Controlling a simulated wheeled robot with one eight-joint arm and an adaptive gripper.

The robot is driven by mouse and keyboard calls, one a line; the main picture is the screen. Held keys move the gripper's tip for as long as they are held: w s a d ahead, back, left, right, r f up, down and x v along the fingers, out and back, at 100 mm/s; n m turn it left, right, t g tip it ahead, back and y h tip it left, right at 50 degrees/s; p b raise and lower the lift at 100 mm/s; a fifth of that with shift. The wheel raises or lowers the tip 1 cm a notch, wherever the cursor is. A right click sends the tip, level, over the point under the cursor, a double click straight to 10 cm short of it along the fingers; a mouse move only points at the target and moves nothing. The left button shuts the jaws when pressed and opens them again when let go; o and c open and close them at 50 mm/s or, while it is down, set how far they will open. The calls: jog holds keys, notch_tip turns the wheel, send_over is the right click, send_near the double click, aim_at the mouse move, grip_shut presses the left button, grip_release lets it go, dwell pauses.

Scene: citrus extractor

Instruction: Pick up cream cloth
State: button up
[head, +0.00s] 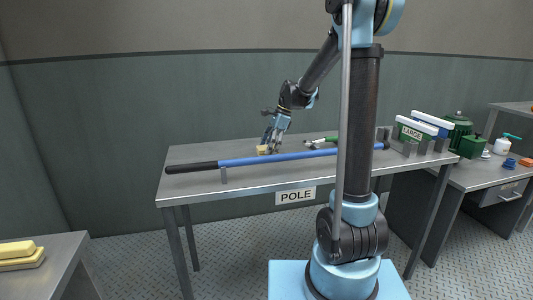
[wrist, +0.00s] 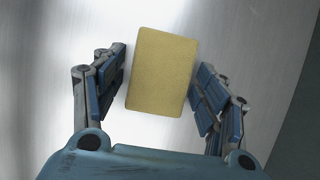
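A cream-yellow block-like cloth (wrist: 161,71) lies on the metal table between my gripper's fingers in the wrist view. In the head view the cloth (head: 262,149) is a small pale-yellow patch on the table behind the blue pole. My gripper (wrist: 161,90) is open, one finger on each side of the cloth, with a visible gap at both sides. In the head view my gripper (head: 272,146) is low over the table beside the cloth. The exact height of the fingertips over the table cannot be told.
A long blue pole (head: 260,159) with a black grip lies along the table's front (head: 200,184). A green-handled tool (head: 318,141) lies right of the cloth. Green boxes (head: 412,131) stand at the right end. Yellow blocks (head: 20,255) sit on another table at lower left.

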jog(key=c, duration=0.6)
jog(key=shift+c, duration=0.2)
jog(key=shift+r, duration=0.1)
notch_tip(320, 180, up, 10)
jog(key=shift+r, duration=0.15)
jog(key=o, duration=0.3)
jog(key=shift+c, duration=0.5)
